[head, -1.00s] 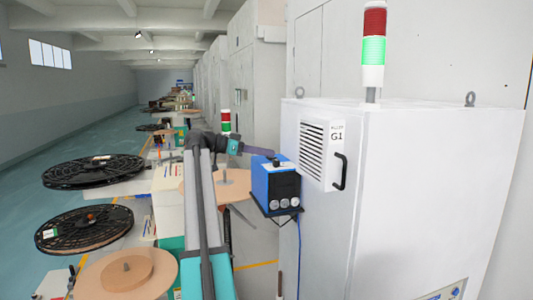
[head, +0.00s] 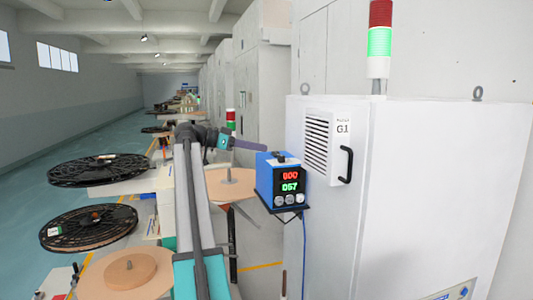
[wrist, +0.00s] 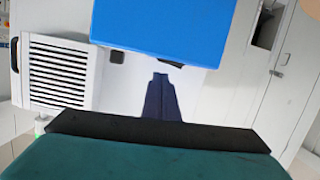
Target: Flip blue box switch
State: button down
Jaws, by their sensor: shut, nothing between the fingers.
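The blue box (head: 280,182) sits on a black bracket on the side of the white cabinet. Its front display is lit, with red digits above green digits and several round knobs below. A dark handle is on its top. The switch itself cannot be made out. My gripper (head: 264,150) is shut and empty, to the left of the box near its top rear edge. In the wrist view the blue box (wrist: 165,28) fills the upper middle, and my narrow shut fingers (wrist: 161,80) point at its lower edge. I cannot tell whether they touch it.
The white cabinet (head: 420,190) labelled G1 stands right of the box, with a vent and black handle (head: 346,165). Black reels (head: 90,228) and brown discs lie at left. A blue cable hangs below the box. The aisle at left is open.

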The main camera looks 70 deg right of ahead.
jog(key=b+v, duration=0.2)
jog(key=v, duration=0.7)
jog(key=shift+s, duration=0.1)
dwell(0.4)
